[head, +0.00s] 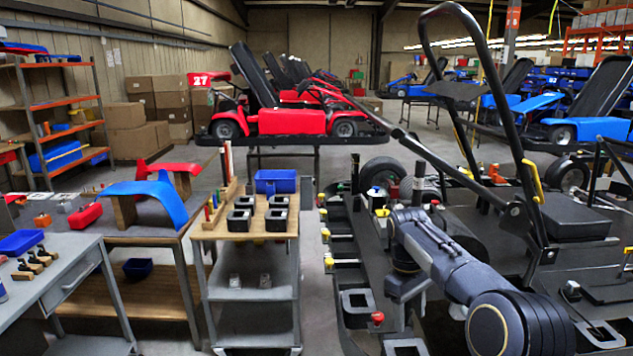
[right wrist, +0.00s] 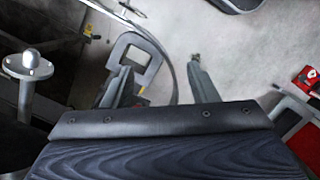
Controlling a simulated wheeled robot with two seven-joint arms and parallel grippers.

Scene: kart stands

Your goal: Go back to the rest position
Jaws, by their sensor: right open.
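My right arm comes in from the lower right in the head view and reaches over the black kart frame (head: 350,230). Its wrist bends down there, and the fingertips are hard to make out against the dark parts. In the right wrist view my right gripper (right wrist: 158,78) is open, its two fingers apart with only floor and a bracket beyond them. The grey square bracket (right wrist: 130,47) with a hole lies beyond the left finger, and no part is held. My left gripper is not in view.
A bent black bar (head: 470,95) rises beside my right arm. A small cart (head: 243,237) with a blue bin (head: 276,182) stands left of the kart frame, with a strip of floor between. A grey workbench (head: 70,265) is at far left. Red karts (head: 290,120) stand behind.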

